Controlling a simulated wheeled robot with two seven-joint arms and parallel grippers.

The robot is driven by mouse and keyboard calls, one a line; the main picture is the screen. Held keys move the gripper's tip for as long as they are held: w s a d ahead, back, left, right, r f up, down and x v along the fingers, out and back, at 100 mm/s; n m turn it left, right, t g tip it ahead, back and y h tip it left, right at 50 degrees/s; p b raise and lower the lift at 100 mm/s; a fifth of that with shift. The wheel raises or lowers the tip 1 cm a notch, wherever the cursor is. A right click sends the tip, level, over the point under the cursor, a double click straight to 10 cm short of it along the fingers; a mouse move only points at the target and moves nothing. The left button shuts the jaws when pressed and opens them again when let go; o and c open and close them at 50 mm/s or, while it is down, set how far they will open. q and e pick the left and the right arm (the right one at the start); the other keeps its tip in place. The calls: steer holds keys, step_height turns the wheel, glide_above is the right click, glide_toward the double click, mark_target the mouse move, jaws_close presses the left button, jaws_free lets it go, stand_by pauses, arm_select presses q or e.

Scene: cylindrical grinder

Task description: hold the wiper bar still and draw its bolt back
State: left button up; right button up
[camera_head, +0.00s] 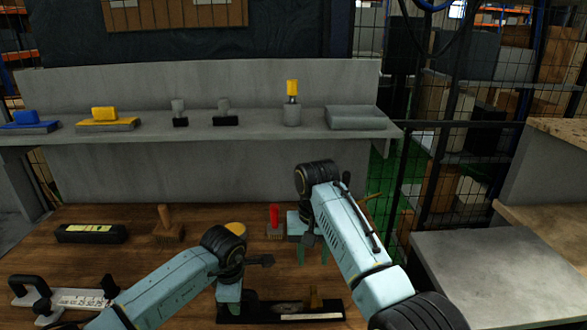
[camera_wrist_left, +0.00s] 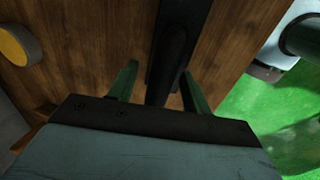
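A long black bar (camera_head: 260,317), which I take for the wiper bar, lies near the front of the wooden table. My left gripper (camera_head: 229,308) points down at the bar's left end. In the left wrist view its green fingers (camera_wrist_left: 157,85) are apart, one on each side of a dark handle-like part (camera_wrist_left: 174,55), with a gap showing at the left finger. My right gripper (camera_head: 312,252) hangs behind the bar, fingers apart and empty.
A red-handled brush (camera_head: 275,222) stands just left of my right gripper. A yellow round piece (camera_head: 236,229), wooden-handled brush (camera_head: 166,225), black case (camera_head: 90,233) and white scaled tool (camera_head: 70,299) lie farther left. A grey shelf (camera_head: 250,130) with several items crosses behind.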

arm_select(q)
step_height(320, 180, up, 12)
steer(key=s, duration=0.2)
steer(key=shift+s, duration=0.2)
stand_by(0.3)
steer(key=shift+f, duration=0.15)
